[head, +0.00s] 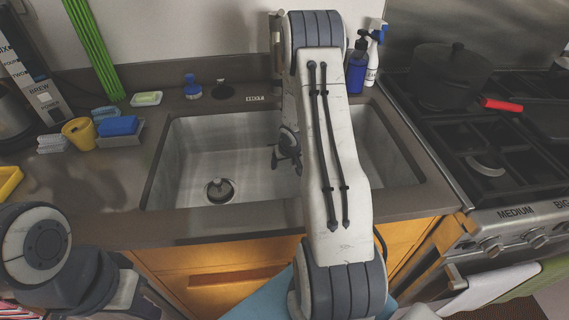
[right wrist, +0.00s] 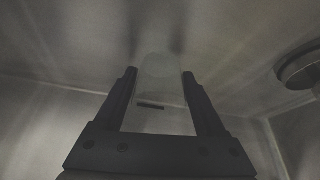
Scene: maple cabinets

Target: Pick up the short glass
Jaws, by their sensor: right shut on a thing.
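The short glass (right wrist: 160,68) shows faintly in the right wrist view as a clear, pale round shape between the fingertips. My right gripper (right wrist: 159,73) is shut on it, one finger on each side. In the head view my right arm reaches down into the sink, and the right gripper (head: 287,150) shows only in part beside the arm. The glass cannot be made out there. My left arm is at the lower left of the head view, and its gripper is not visible.
The metal sink (head: 185,175) has walls around my right gripper and a drain (head: 219,190) to the left. A yellow cup (head: 79,134), sponges (head: 118,126) and a soap bottle (head: 358,68) stand on the counter. A stove with a black pot (head: 452,78) is right.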

